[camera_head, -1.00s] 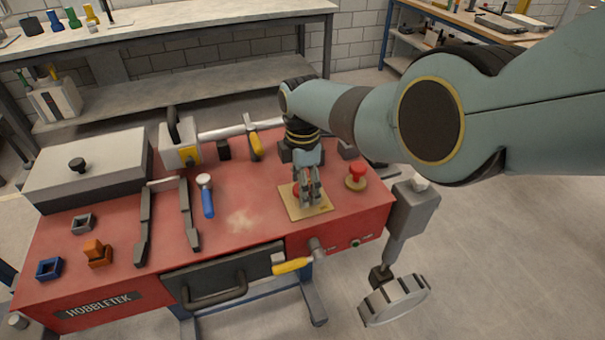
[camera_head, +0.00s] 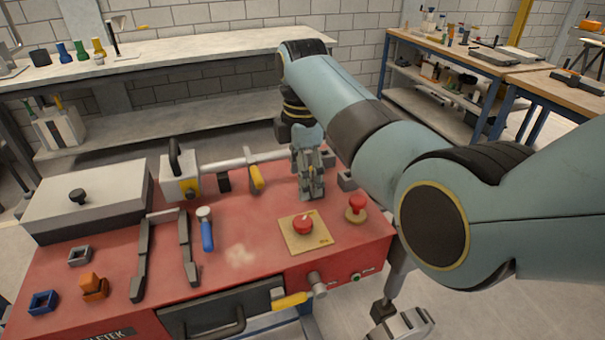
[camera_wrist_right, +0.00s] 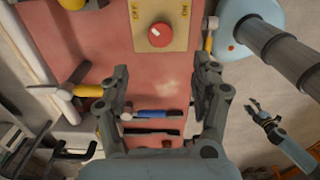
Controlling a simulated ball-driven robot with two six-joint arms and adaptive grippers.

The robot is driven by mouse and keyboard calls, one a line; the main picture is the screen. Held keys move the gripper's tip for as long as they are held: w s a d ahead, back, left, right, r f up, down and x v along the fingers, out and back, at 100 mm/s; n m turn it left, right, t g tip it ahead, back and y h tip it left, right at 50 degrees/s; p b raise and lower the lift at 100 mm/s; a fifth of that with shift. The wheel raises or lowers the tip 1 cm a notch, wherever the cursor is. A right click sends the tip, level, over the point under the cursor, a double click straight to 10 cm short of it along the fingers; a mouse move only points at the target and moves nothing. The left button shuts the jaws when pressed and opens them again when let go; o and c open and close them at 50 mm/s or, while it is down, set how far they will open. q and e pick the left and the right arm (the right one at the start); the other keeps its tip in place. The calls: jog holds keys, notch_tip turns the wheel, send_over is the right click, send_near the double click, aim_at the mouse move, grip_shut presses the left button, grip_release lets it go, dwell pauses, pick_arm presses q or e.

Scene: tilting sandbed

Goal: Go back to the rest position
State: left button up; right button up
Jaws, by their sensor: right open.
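My right gripper (camera_head: 313,194) is open and empty above the red worktop (camera_head: 255,285), behind the square switch plate (camera_head: 315,240). The plate carries a red round knob (camera_head: 303,224) with a pale mark. In the right wrist view my right gripper's fingers (camera_wrist_right: 163,85) stand wide apart with nothing between them that they touch. That view shows the red knob (camera_wrist_right: 160,35) beyond the fingertips, between the OFF and ON labels. A small gripper, apparently my left one (camera_wrist_right: 262,112), shows at the right there. It is too small to judge its jaws. The left arm is outside the head view.
A red mushroom button (camera_head: 356,207) stands right of the plate. A blue-handled tool (camera_head: 207,230), a grey lidded box (camera_head: 85,195) and a yellow-handled lever (camera_head: 256,178) are on the worktop. A bench (camera_head: 190,65) stands behind, with bare floor between.

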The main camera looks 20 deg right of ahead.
jog(key=s+d+f+m+t, duration=0.1)
jog(key=s+d+f+m, duration=0.2)
jog(key=s+d+m, duration=0.35)
jog(key=s+d+f+m+t, duration=0.1)
jog(key=s+d+f+m, duration=0.25)
jog(key=s, duration=0.65)
jog(key=s+r+m+t+h, duration=0.1)
jog(key=s+r+m, duration=0.3)
jog(key=s, duration=0.4)
jog(key=s+r+m+t, duration=0.1)
jog(key=s+r+m, duration=0.25)
jog(key=s, duration=0.45)
jog(key=s+d+f+g+b, duration=0.15)
jog(key=f+b, duration=0.35)
jog(key=f, duration=1.3)
jog(key=s+d+f+b, duration=0.15)
jog(key=f+b, duration=0.35)
jog(key=f, duration=1.3)
jog(key=s+f+b, duration=0.3)
jog(key=s+f, duration=0.6)
jog(key=f, duration=0.2)
jog(key=s+d+f+g+b, duration=0.1)
jog(key=s+f+b, duration=0.3)
jog(key=s+f, duration=0.5)
notch_tip(320, 180, down, 3)
jog(key=shift+d+r+m, duration=0.1)
jog(key=shift+d+m, duration=0.1)
jog(key=shift+m, duration=0.15)
